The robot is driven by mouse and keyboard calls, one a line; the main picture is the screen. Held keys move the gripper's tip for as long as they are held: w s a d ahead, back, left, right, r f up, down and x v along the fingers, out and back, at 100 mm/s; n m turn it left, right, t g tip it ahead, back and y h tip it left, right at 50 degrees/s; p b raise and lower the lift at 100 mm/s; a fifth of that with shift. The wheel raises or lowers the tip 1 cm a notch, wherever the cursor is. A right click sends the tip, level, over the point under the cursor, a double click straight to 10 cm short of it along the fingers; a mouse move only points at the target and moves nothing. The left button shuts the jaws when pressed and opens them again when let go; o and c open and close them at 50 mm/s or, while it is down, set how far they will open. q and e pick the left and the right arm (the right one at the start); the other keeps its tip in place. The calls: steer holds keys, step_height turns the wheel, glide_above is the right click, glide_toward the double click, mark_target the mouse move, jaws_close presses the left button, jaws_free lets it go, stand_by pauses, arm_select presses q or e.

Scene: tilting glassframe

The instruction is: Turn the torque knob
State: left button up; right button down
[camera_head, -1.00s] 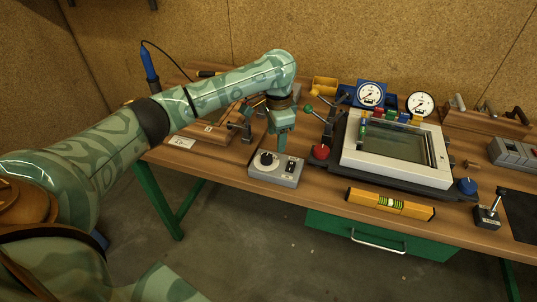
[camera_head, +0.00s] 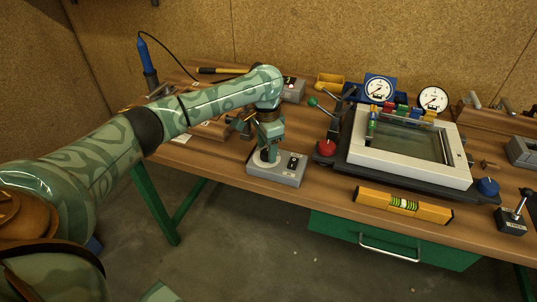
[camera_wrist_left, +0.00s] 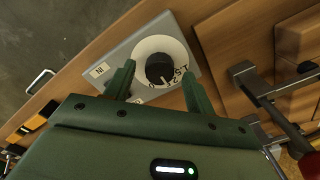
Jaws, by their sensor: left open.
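The torque knob (camera_wrist_left: 159,68) is a black round knob on a pale numbered dial, on top of a grey box (camera_head: 293,179) near the front edge of the bench. In the head view my left gripper (camera_head: 268,153) points down over the left part of this box and hides most of the knob. In the left wrist view the gripper (camera_wrist_left: 158,80) is open, with one green finger on each side of the dial. The knob shows between the fingers. I cannot tell whether the fingers touch it. My right gripper does not show.
Right of the box are a red knob (camera_head: 326,148), a tilting glass frame (camera_head: 395,172) and a blue knob (camera_head: 487,186). A yellow spirit level (camera_head: 403,205) lies at the front edge. A screwdriver-like blue tool (camera_head: 146,57) stands at the back left.

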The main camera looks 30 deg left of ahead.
arm_select(q)
steer(key=shift+f, duration=0.55)
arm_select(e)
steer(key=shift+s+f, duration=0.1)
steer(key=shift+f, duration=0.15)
